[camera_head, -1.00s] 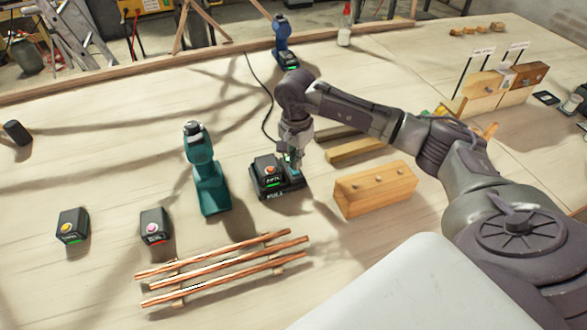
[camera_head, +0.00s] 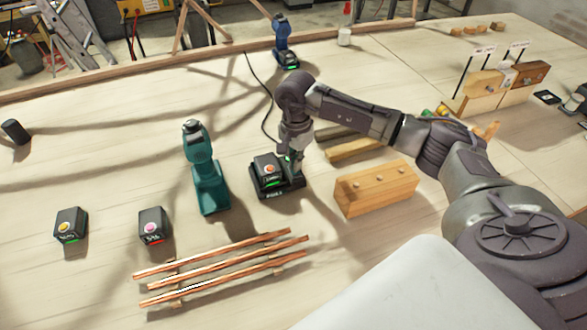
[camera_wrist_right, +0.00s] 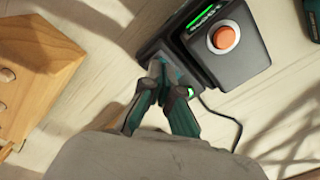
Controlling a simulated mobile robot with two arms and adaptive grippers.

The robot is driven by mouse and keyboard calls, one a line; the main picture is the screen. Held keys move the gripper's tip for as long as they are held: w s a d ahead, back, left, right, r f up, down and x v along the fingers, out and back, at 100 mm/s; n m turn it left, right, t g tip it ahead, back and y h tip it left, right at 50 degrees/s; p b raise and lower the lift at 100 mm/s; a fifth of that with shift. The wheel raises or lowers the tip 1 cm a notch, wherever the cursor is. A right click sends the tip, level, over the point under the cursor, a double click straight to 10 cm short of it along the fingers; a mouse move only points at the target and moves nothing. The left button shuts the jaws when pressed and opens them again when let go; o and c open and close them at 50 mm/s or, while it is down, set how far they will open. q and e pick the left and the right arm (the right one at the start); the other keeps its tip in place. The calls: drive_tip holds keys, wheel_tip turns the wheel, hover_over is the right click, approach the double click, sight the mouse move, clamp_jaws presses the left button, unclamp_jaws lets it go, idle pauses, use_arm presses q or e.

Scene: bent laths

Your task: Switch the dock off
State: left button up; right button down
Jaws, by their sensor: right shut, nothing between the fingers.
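The dock (camera_head: 282,190) is a black charger on the bench, with a black battery block (camera_head: 262,172) with an orange round button seated in its left part. A green strip glows on the block. In the right wrist view the dock (camera_wrist_right: 150,50) lies beyond my fingertips, and the block (camera_wrist_right: 240,68) is at upper right. My right gripper (camera_head: 294,164) is shut and empty, pointing down at the dock's right part beside the block. In the wrist view its fingertips (camera_wrist_right: 160,82) meet at the dock's near edge, by a small green light. They hide any switch there; contact is unclear.
A teal drill (camera_head: 208,180) stands left of the dock. A wooden block (camera_head: 375,190) lies to the right. Two more batteries (camera_head: 70,226) (camera_head: 153,226) and copper rods (camera_head: 225,268) lie in front. A cable (camera_head: 266,100) runs behind the dock.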

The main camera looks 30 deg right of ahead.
drive_tip(key=shift+f+b, duration=0.55)
drive_tip(key=shift+f, duration=0.15)
drive_tip(key=shift+r, duration=0.1)
drive_tip(key=shift+r+p, duration=1.85)
drive_tip(key=shift+r, duration=1.65)
drive_tip(key=shift+f, duration=0.1)
